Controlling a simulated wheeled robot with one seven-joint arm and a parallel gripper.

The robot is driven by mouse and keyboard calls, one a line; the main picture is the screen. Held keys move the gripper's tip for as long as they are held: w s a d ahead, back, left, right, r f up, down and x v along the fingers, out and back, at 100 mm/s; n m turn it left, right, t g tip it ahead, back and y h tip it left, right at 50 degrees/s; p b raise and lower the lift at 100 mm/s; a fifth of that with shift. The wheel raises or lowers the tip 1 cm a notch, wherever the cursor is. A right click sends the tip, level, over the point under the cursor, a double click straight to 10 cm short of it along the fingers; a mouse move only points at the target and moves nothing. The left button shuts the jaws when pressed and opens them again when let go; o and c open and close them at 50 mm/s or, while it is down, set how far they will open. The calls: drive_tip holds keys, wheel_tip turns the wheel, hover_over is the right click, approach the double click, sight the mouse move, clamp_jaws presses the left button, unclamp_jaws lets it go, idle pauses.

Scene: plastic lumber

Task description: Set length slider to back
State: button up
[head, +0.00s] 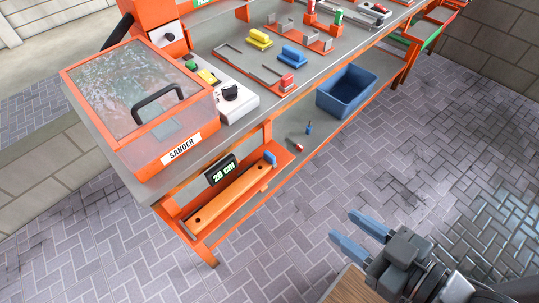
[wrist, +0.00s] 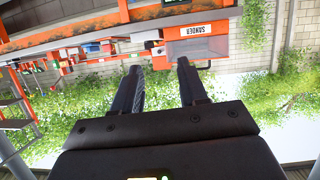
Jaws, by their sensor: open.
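In the head view, an orange bar (head: 222,199) is mounted low on the front of the orange bench. A black display (head: 221,171) above it reads "26 cm". A small blue block (head: 270,158) sits at the bar's far right end; it looks like the length slider's handle, though I cannot tell for sure. My gripper (head: 343,224) is open and empty, with blue-grey fingers, over the paved floor to the right of the bar and clear of it. Its open fingers (wrist: 160,66) also show in the wrist view, with nothing between them. The slider is not clearly visible there.
The sander box (head: 140,115) with a clear lid stands at the bench's left end. A blue bin (head: 347,92) sits on the lower shelf. Yellow and blue blocks stand on the grey bench top (head: 215,45). The paved floor between my gripper and the bench is clear.

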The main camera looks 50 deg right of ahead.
drive_tip(key=w+d+f+g+b, duration=0.15)
drive_tip(key=w+d+f, duration=0.35)
drive_tip(key=w+f, duration=0.55)
drive_tip(key=t+y+b, duration=0.1)
drive_tip(key=b, duration=0.1)
approach(270, 155)
drive_tip(key=x, duration=0.3)
drive_tip(key=shift+n, duration=0.3)
drive_tip(key=p+x, duration=0.1)
drive_tip(key=x, duration=0.6)
drive_tip(key=shift+w, duration=0.2)
clamp_jaws()
